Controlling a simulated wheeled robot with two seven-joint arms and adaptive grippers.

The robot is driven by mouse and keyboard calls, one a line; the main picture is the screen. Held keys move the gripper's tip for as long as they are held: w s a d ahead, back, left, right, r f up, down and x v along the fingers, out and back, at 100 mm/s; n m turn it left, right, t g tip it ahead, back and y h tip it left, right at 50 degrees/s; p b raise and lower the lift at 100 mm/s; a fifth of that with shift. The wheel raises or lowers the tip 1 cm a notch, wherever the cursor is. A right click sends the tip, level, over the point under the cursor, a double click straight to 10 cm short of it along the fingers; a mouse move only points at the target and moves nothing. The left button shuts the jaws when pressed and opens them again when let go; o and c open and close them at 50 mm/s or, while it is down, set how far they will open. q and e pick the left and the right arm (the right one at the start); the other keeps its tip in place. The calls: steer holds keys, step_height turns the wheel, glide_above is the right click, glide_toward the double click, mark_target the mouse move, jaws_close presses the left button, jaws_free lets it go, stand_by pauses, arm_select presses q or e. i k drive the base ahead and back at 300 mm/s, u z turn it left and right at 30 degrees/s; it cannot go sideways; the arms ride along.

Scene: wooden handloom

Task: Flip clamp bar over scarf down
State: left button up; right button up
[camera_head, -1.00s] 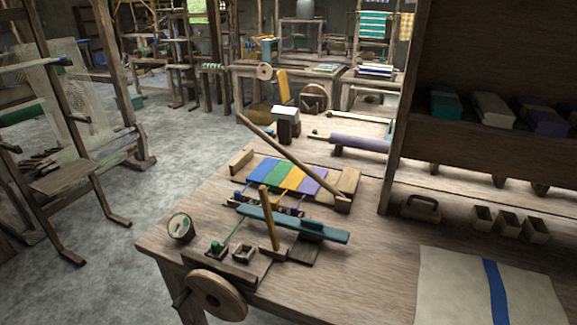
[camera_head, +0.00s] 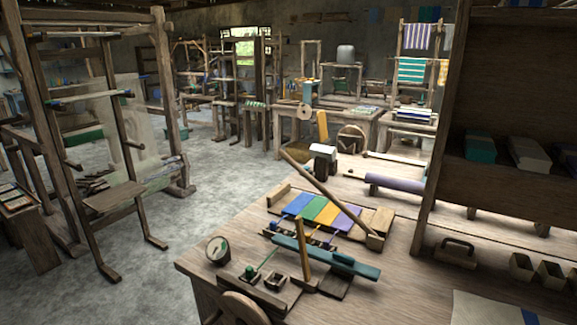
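The scarf (camera_head: 318,211), striped blue, green, yellow and purple, lies flat on the wooden table. A long wooden bar (camera_head: 325,188), which looks like the clamp bar, stands tilted up over the scarf. Its low end meets a small block at the scarf's front right, and its other end is raised toward the back left. A wooden block (camera_head: 278,194) sits at the scarf's left end, and another (camera_head: 381,218) sits at its right end. Neither of my grippers is in view.
In front of the scarf are a teal bar (camera_head: 325,257), an upright wooden peg (camera_head: 304,235) and a round dial (camera_head: 217,250). A purple roll (camera_head: 396,186) lies behind. A tall shelf (camera_head: 440,130) stands at the right. Open floor (camera_head: 205,210) lies left of the table.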

mark_target(297, 166)
steer(key=k, duration=1.15)
steer(key=u, duration=0.3)
steer(key=i, duration=0.45)
steer(key=u, duration=0.65)
steer(key=i, duration=1.6)
steer(key=z, duration=1.1)
steer(key=i, duration=0.7)
steer(key=z, duration=0.8)
